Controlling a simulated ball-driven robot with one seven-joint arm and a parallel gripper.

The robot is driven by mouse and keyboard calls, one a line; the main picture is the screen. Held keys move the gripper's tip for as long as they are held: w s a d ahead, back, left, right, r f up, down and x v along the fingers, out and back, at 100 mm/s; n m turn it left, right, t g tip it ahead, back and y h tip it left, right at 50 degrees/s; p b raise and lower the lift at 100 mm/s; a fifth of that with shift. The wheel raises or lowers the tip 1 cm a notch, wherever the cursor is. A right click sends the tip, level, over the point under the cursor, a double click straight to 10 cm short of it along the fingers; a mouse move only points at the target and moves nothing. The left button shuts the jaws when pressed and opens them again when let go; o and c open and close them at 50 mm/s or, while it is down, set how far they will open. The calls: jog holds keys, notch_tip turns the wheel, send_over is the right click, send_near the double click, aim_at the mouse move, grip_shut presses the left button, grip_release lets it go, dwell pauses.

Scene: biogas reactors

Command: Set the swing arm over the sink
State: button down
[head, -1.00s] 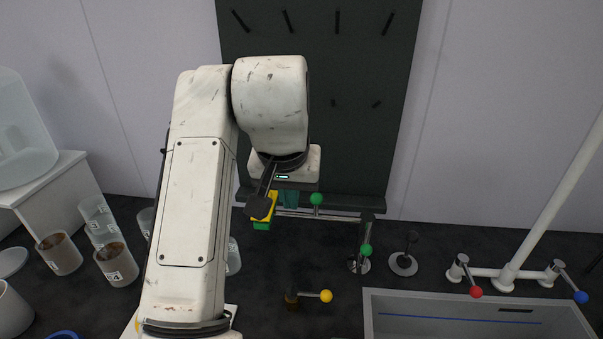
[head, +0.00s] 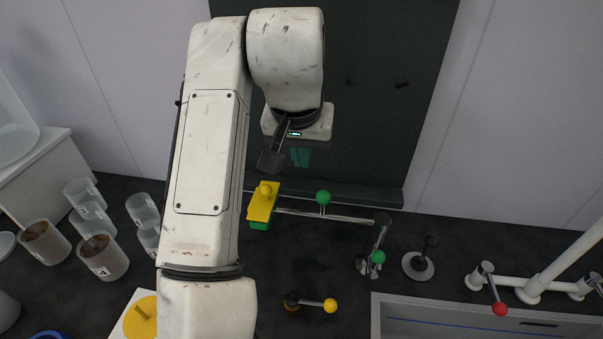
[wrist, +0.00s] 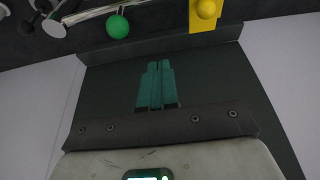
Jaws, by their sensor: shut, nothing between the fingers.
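The swing arm (head: 345,216) is a thin metal bar, running left from a post beside the sink. A green knob (head: 323,197) stands on the bar, and a yellow-and-green block (head: 262,203) is at its left end. A second green-tipped lever (head: 378,257) is at the post. The grey sink (head: 460,301) is at lower right; the bar lies behind and left of it, not over it. My gripper (head: 300,157) has teal fingers, shut and empty, above the bar and apart from it. The wrist view shows the fingers (wrist: 157,85) and the green knob (wrist: 117,27).
A yellow-knobbed lever (head: 330,305) stands in front of the bar. A round-based black stand (head: 419,266) is right of the post. White pipework with a red-knobbed valve (head: 499,308) rises behind the sink. Labelled cups (head: 103,258) stand left. A dark panel (head: 400,110) is behind.

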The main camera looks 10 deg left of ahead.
aim_at(323, 209)
notch_tip(323, 209, down, 10)
jog(key=p, duration=0.2)
jog(key=shift+s+r, duration=0.25)
jog(key=shift+s, duration=0.2)
dwell(0.4)
